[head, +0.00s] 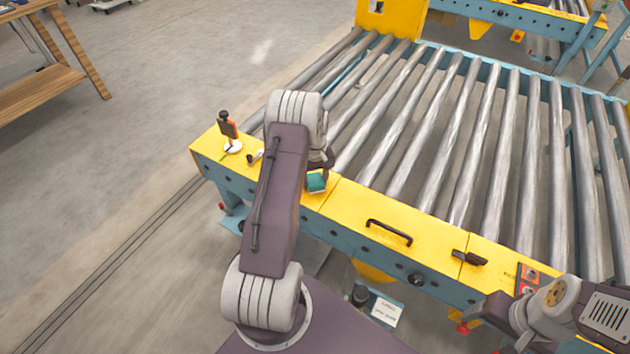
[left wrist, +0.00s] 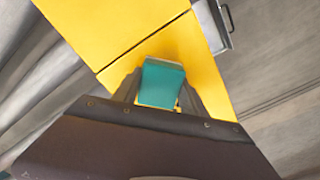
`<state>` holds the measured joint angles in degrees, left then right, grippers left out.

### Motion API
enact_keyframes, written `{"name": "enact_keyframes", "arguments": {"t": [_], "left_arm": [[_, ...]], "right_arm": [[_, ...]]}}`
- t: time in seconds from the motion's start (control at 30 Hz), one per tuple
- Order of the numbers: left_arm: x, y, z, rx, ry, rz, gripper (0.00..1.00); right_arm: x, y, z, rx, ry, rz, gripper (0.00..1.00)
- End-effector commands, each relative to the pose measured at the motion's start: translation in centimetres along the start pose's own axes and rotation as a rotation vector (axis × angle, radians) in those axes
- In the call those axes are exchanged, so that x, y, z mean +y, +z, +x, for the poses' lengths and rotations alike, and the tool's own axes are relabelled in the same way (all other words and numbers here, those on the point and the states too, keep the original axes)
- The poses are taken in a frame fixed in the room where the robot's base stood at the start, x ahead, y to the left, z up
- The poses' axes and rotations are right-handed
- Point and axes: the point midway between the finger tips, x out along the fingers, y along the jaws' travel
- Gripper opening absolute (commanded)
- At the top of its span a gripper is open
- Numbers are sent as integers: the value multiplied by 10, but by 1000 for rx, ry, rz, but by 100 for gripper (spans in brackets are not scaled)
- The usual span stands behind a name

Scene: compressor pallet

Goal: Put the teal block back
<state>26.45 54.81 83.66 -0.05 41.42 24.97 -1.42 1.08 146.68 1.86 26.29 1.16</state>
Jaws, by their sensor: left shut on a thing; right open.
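The teal block (head: 316,182) is at the yellow top of the conveyor's side rail (head: 345,204), just right of my left forearm. In the left wrist view the teal block (left wrist: 162,84) sits between the two dark fingers of my left gripper (left wrist: 160,98), which is shut on it. Yellow surface lies behind and around it there. I cannot tell whether the block touches the surface. In the head view my left gripper (head: 320,170) is mostly hidden behind my arm. My right arm shows at the lower right, but its fingertips cannot be made out.
An orange and black tool on a white round base (head: 232,146) stands at the rail's left end, with small dark items beside it. A black handle (head: 389,232), a dark clip (head: 469,258) and a red-buttoned panel (head: 528,277) lie further right. Metal rollers (head: 430,130) stretch behind the rail.

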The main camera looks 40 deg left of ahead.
Motion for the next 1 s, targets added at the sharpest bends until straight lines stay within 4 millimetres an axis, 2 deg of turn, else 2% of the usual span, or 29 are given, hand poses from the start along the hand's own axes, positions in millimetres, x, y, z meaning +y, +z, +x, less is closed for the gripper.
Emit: {"name": "enact_keyframes", "arguments": {"t": [0.03, 0.1, 0.37, 0.47, 0.8, 1.0], "left_arm": [[0, 0, 1, 0, 0, 0, 55], [0, 0, 1, 0, 0, 0, 71], [0, 0, 0, 0, 0, 0, 71], [0, 0, -7, 0, 0, 0, 71], [0, -1, -92, 3, 2, 0, 71], [0, 0, -119, 1, 0, 0, 71]], "right_arm": [[0, 0, 0, 0, 0, 0, 72], [0, 0, 0, 0, 0, 0, 72], [0, 0, 0, 0, 0, 0, 72], [0, 0, -3, 0, 0, 0, 72], [-1, -4, -33, 0, 0, 0, 72], [-1, -4, -41, 0, 0, 0, 72]]}}
